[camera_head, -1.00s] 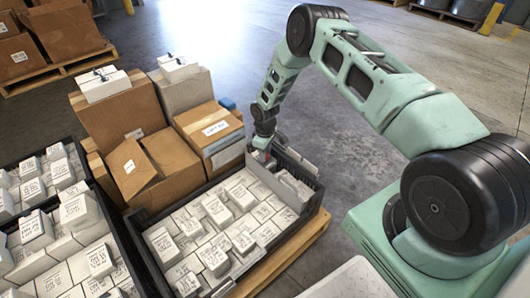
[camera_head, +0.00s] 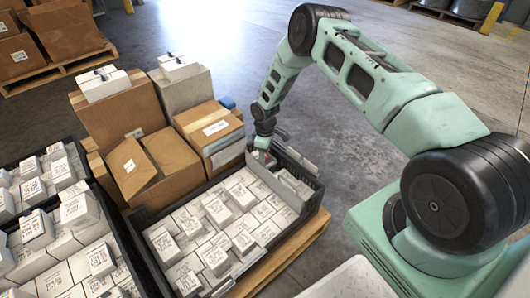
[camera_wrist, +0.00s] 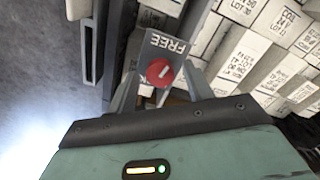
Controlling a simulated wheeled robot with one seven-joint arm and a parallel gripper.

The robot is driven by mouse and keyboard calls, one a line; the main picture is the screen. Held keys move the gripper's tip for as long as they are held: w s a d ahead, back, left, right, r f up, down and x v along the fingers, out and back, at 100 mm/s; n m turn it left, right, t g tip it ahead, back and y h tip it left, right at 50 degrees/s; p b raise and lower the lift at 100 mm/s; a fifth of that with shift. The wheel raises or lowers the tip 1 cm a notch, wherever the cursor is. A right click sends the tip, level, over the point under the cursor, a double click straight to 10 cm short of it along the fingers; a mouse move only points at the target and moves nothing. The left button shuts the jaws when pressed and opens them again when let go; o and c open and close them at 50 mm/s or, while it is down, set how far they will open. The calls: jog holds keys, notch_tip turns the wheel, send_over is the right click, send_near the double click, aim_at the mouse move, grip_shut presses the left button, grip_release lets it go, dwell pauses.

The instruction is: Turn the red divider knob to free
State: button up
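The red divider knob (camera_wrist: 159,72) sits on a grey plate (camera_wrist: 152,47) marked FREE, which reads upside down in the wrist view. A pale line on the knob points up and slightly right, toward the FREE lettering. My gripper (camera_wrist: 161,80) is open, with one finger on each side of the knob and a visible gap to it. In the head view my gripper (camera_head: 262,147) is at the far corner of the black crate (camera_head: 310,190). The knob is small there and mostly hidden by the gripper.
The crate holds many white labelled boxes (camera_head: 215,258) and stands on a wooden pallet (camera_head: 290,255). Cardboard boxes (camera_head: 125,125) stand just left of my gripper. Another crate of white boxes (camera_head: 55,225) is at the left. The floor (camera_head: 345,150) to the right is clear.

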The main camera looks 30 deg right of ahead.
notch_tip(320, 180, up, 17)
jog(key=p, duration=0.4)
jog(key=shift+r, duration=0.2)
dwell(0.5)
